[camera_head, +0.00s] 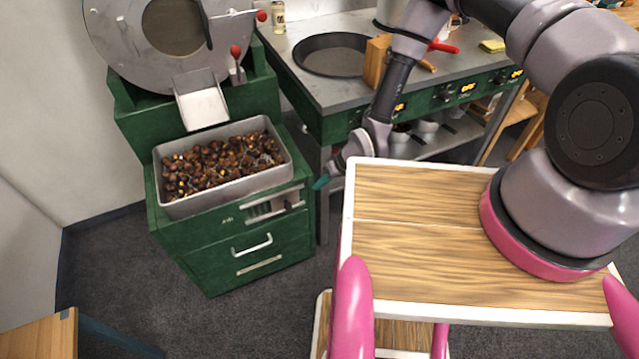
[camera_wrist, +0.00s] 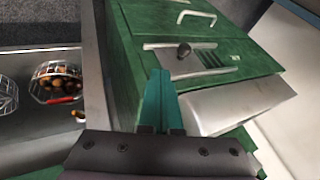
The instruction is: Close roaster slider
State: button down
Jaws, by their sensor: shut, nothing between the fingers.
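The roaster is a green cabinet (camera_head: 225,235) with a round grey drum (camera_head: 150,70) on top. Its slider (camera_head: 272,205) is a metal plate on the upper front. My gripper (camera_head: 321,183) is shut and empty, just right of the cabinet's upper front corner. In the wrist view its teal fingertips (camera_wrist: 158,95) are together, below and left of the knob, apart from it.
A grey metal tray (camera_head: 175,210) full of chestnuts sits on the cabinet, beside my gripper. A steel counter (camera_head: 310,90) with a black pan (camera_head: 330,55) stands to the right. My wooden-topped base (camera_head: 420,265) is in front. Wire baskets (camera_wrist: 58,80) show left in the wrist view.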

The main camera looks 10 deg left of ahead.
send_near(299, 199)
jog(key=x, duration=0.3)
jog(key=s+a, duration=0.1)
jog(key=s+a+f, duration=0.1)
jog(key=a, duration=0.1)
jog(key=shift+s+f, duration=0.1)
jog(key=shift+s, duration=0.25)
jog(key=shift+a, duration=0.1)
jog(key=s+a, duration=0.1)
jog(key=a, duration=0.1)
jog(key=s+a, duration=0.2)
jog(key=a, duration=0.1)
jog(key=s+a, duration=0.2)
jog(key=a, duration=0.1)
